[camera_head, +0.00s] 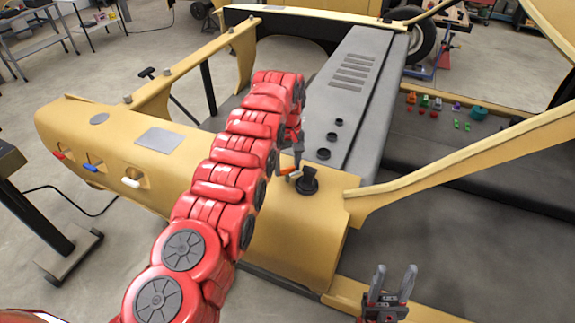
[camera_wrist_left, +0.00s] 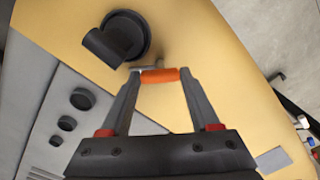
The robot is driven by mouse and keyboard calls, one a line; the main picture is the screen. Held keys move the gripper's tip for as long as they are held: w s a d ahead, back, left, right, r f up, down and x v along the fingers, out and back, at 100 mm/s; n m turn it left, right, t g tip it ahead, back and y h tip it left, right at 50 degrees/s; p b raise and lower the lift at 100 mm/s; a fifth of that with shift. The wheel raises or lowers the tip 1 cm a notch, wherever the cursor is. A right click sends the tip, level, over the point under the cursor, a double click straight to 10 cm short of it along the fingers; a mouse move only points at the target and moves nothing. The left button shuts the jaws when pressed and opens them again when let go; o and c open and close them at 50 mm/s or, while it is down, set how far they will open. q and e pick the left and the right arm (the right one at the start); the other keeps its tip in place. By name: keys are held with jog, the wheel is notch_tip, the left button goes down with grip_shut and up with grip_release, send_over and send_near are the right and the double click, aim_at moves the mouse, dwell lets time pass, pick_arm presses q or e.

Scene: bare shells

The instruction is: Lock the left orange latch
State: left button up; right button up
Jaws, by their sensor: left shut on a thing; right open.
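The orange latch (camera_wrist_left: 165,75) lies between the fingertips of my left gripper (camera_wrist_left: 160,78) in the left wrist view. It has a small grey metal end beside a black round knob (camera_wrist_left: 118,38) on the yellow shell. In the head view my left gripper (camera_head: 293,165) reaches down to the same orange latch (camera_head: 289,171), next to the black knob (camera_head: 308,182). My red left arm hides part of the shell around it. My left gripper is shut on the latch. My right gripper (camera_head: 390,290) is open and empty at the lower right, over the yellow frame.
The yellow shell (camera_head: 295,235) has red, blue and white handles (camera_head: 131,182) on its left side. A grey panel (camera_head: 355,90) with vents and black knobs lies behind. Small coloured parts (camera_head: 435,103) sit on the dark floor at right. A yellow beam (camera_head: 470,160) crosses the right side.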

pick_arm(q)
jog(key=m, duration=0.6)
jog(key=shift+r, duration=0.1)
jog(key=shift+m+p, duration=0.8)
jog(key=shift+m, duration=1.1)
jog(key=o, duration=1.4)
jog(key=shift+c, duration=0.2)
